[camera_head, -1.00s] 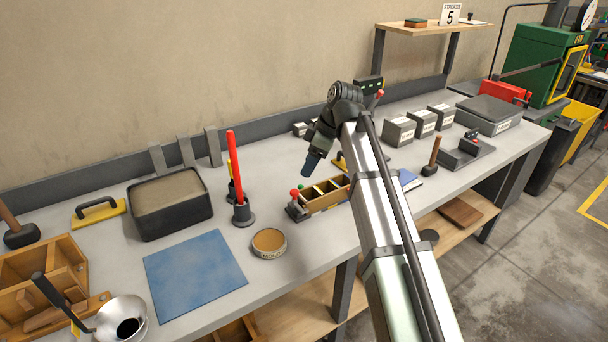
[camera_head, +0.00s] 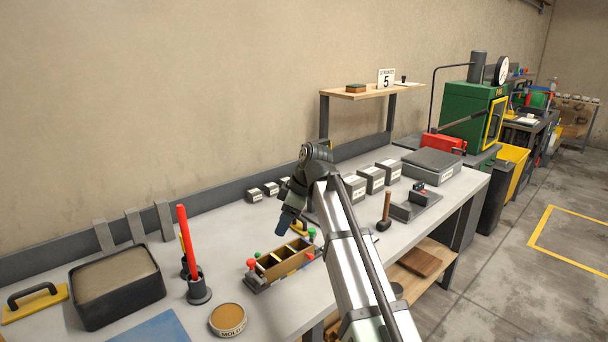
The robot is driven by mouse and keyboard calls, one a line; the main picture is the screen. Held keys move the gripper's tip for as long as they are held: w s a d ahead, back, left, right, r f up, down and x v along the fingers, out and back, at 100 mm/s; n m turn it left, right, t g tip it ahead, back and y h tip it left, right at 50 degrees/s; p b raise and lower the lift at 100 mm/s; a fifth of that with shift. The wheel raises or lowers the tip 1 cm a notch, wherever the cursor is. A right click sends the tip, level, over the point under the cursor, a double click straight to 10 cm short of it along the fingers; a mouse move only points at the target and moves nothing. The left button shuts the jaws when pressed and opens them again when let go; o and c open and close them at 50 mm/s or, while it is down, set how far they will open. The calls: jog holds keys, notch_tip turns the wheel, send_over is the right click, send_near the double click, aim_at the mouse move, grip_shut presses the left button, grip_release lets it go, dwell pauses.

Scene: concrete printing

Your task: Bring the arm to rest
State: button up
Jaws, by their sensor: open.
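My gripper (camera_head: 284,222) is at the end of my arm, above the grey workbench (camera_head: 270,317). It points down and to the left, near the wooden mould box (camera_head: 284,260) with red and green knobs. The fingers look small and dark here, and nothing shows between them. My arm crosses the lower middle of the view and hides part of the bench behind it.
A black tub of sand (camera_head: 118,285), a red rod in a holder (camera_head: 187,245) and a round tin (camera_head: 228,320) stand at left. Grey blocks (camera_head: 371,179), a mallet (camera_head: 386,210) and a scale (camera_head: 431,162) stand at right. A raised shelf (camera_head: 350,93) is behind.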

jog(key=w+d+f+m+t, duration=0.3)
jog(key=d+f, duration=0.4)
jog(key=d, duration=0.6)
jog(key=w+d+f+m, duration=0.35)
jog(key=d+f, duration=0.25)
jog(key=d, duration=0.7)
jog(key=w+d+f+m+t, duration=0.2)
jog(key=w+d+f, duration=0.4)
jog(key=d, duration=0.7)
jog(key=s+a+f+m+g+h, duration=0.1)
jog(key=s+a+f+m+g, duration=0.3)
jog(key=s+f, duration=0.95)
jog(key=s+a+f+m+g+h, duration=0.15)
jog(key=s+a+f, duration=0.35)
jog(key=s+f, duration=0.85)
jog(key=s+a+f+m+g, duration=0.1)
jog(key=s+f, duration=0.4)
jog(key=s, duration=0.6)
jog(key=s+a+f+m+g+h, duration=0.1)
jog(key=s+f+g, duration=0.2)
jog(key=s+f, duration=0.3)
jog(key=s+a+f+m+g+h, duration=0.1)
jog(key=s+f, duration=0.5)
jog(key=s, duration=1)
jog(key=shift+f+g, duration=0.25)
jog(key=shift+g, duration=0.6)
